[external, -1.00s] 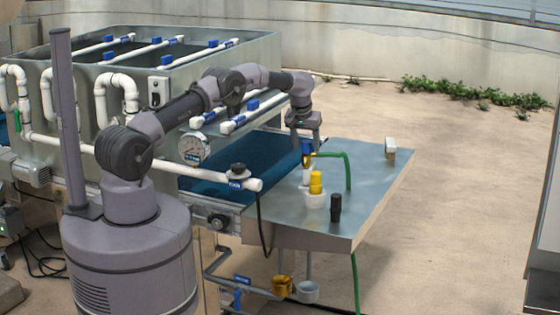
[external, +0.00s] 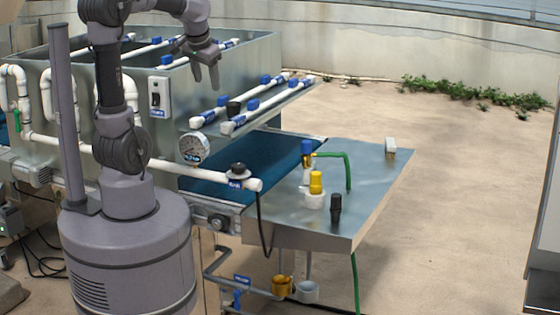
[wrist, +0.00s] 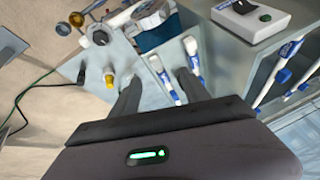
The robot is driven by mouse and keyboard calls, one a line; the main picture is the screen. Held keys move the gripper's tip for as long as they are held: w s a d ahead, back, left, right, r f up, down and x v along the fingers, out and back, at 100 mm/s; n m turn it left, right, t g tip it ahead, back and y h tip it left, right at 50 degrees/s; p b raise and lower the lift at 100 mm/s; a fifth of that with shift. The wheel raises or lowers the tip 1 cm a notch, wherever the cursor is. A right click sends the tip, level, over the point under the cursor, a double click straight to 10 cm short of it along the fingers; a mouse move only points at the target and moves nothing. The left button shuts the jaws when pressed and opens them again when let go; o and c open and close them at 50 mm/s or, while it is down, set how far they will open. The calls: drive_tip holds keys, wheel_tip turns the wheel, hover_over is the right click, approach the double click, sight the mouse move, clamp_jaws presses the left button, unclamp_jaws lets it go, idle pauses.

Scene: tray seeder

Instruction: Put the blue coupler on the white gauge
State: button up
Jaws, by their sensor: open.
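The blue coupler (external: 307,146) stands upright on the metal table in the external view, with a gold part below it and a white piece (external: 306,176) under that. I cannot tell how firmly these parts meet. My gripper (external: 206,84) is open and empty, high over the tank and well left of the coupler. Its spread fingers show in the wrist view (wrist: 157,76), where I cannot make out the blue coupler.
A yellow coupler (external: 316,182) on a white base and a black peg (external: 336,208) stand in front of the blue one. A green hose (external: 348,168) runs beside it. White pipes (external: 265,104) cross the tank.

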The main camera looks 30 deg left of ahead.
drive_tip(key=s+a+f+m, duration=0.1)
drive_tip(key=s+f, duration=0.1)
drive_tip(key=s, duration=0.6)
drive_tip(key=s+a+f, duration=0.2)
drive_tip(key=s, duration=0.6)
drive_tip(key=shift+s+a+f+m+t+y, duration=0.2)
drive_tip(key=shift+f+m+t+y, duration=0.1)
drive_tip(key=shift+m, duration=0.1)
drive_tip(key=shift+f, duration=0.1)
wheel_tip(320, 180, down, 6)
drive_tip(key=b, duration=0.5)
drive_tip(key=shift+r+b, duration=0.25)
drive_tip(key=shift+b, duration=0.1)
